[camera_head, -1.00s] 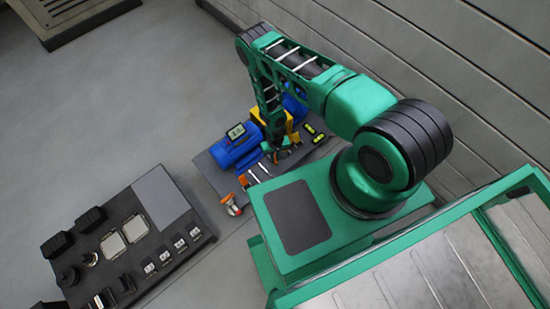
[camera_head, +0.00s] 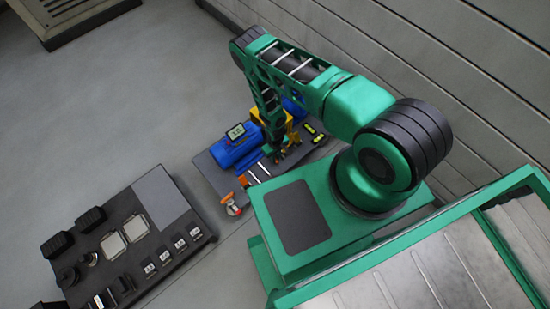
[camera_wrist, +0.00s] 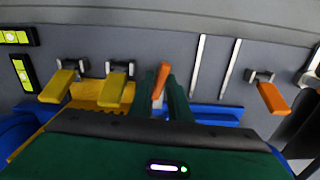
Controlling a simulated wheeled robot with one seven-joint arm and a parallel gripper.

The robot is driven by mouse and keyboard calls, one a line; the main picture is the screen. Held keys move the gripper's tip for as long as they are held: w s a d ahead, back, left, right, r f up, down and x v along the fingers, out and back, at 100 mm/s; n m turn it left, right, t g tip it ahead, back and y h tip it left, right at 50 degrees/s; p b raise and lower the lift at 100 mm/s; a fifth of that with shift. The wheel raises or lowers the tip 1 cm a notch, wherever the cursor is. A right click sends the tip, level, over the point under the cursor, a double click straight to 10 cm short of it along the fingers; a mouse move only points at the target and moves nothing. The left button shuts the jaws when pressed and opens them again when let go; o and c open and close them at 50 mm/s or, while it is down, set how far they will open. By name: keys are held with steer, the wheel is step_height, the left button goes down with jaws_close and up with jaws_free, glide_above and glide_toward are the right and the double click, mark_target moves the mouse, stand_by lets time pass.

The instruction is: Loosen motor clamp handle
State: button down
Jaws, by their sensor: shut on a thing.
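A blue motor (camera_head: 237,148) with a small display on top sits on the dark skid plate (camera_head: 205,168). In the wrist view, an orange clamp handle (camera_wrist: 161,78) stands between the two green fingers of my gripper (camera_wrist: 164,97), which is shut on it. A second orange handle (camera_wrist: 272,97) is to the right on a dark bracket, apart from my gripper. Two yellow handles (camera_wrist: 57,86) (camera_wrist: 112,89) are on dark brackets to the left. In the head view my gripper (camera_head: 274,156) is low over the skid, beside the motor, and the held handle is hard to make out.
Two yellow-green level vials (camera_wrist: 16,37) (camera_wrist: 23,73) lie left of the handles. Two pale rods (camera_wrist: 198,65) (camera_wrist: 230,68) lie between the orange handles. A dark control panel (camera_head: 125,240) stands on the floor to the left.

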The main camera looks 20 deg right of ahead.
steer(key=shift+s, duration=0.35)
steer(key=shift+n, duration=1.4)
steer(key=c, duration=1.8)
jaws_free()
steer(key=shift+o, duration=1.1)
steer(key=shift+w, duration=0.2)
steer(key=shift+w+r, duration=0.15)
steer(key=shift+r, duration=3.35)
